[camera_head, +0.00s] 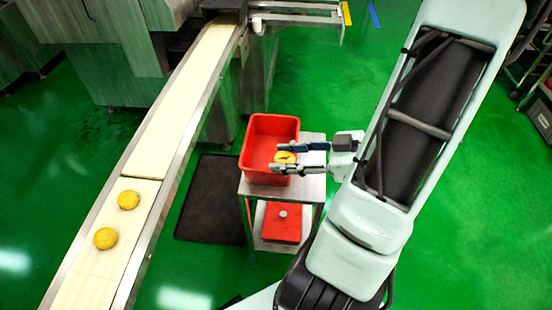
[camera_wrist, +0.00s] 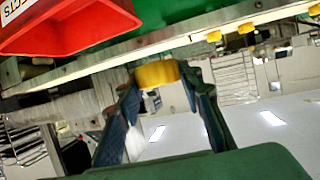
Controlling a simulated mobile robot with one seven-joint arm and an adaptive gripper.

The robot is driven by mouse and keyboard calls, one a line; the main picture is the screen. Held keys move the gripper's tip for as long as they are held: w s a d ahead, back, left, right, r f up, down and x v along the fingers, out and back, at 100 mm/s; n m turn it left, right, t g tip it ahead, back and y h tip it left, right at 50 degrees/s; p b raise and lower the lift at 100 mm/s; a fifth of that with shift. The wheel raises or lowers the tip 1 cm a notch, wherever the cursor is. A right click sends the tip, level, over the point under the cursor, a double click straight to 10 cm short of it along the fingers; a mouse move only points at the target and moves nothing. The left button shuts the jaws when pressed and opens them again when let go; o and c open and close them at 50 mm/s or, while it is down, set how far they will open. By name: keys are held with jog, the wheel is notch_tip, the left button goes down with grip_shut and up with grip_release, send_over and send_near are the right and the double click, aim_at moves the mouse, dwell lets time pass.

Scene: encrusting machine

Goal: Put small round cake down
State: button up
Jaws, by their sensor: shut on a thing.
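A small round yellow cake (camera_head: 285,157) sits between the fingertips of my gripper (camera_head: 281,158), which is shut on it. In the wrist view the cake (camera_wrist: 157,73) shows edge-on, pinched between the two fingertips. In the head view the cake and fingertips overlap the near part of a red bin (camera_head: 259,128). The bin's red wall also shows at the upper left of the wrist view (camera_wrist: 75,28), apart from the cake. I cannot tell the cake's exact height over the bin. Two more round yellow cakes (camera_head: 128,200) lie on the conveyor belt (camera_head: 152,150).
The red bin stands on a metal cart (camera_head: 311,188). Another red container (camera_head: 281,222) sits on the cart's lower shelf. A dark mat (camera_head: 211,200) lies on the green floor between conveyor and cart. Machinery (camera_head: 115,45) stands at the upper left. The floor at right is partly open.

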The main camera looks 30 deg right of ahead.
jog(key=w+d+f+b, duration=0.1)
jog(key=w+f, duration=0.2)
jog(key=f, duration=0.1)
jog(key=w+d+f+b, duration=0.1)
jog(key=w+f, duration=0.3)
jog(key=w+d+f+b, duration=0.1)
jog(key=w+f, duration=0.2)
jog(key=shift+w+d+f, duration=0.25)
jog(key=shift+d+f, duration=0.15)
